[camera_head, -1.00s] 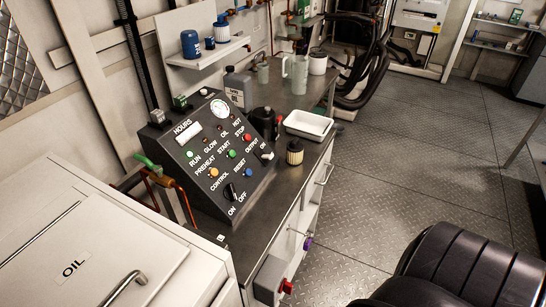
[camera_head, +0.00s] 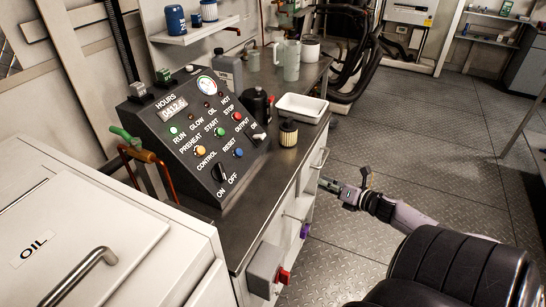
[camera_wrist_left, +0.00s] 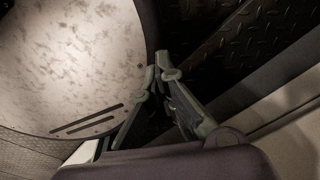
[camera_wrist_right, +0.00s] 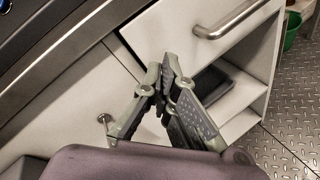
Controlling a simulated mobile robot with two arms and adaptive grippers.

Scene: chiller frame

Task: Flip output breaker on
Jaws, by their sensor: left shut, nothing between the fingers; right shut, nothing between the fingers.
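The black control panel (camera_head: 190,140) stands on the bench, with a gauge, an hours display, coloured buttons and small lamps. The output breaker (camera_head: 259,136) is a small pale lever at the panel's right edge, by the words OUTPUT and ON; its exact position is too small to tell. The black control switch (camera_head: 218,173) sits lower, by ON and OFF. My right gripper (camera_head: 327,183) is shut and empty in front of the bench, apart from the panel; it shows before white drawers in the right wrist view (camera_wrist_right: 165,78). My left gripper (camera_wrist_left: 163,72) is shut and empty, outside the head view.
A white tray (camera_head: 300,108) and a small filter (camera_head: 288,133) lie on the bench right of the panel. A grey box with a red knob (camera_head: 283,275) and drawer handles (camera_head: 320,158) jut from the bench front. The floor (camera_head: 430,140) to the right is clear.

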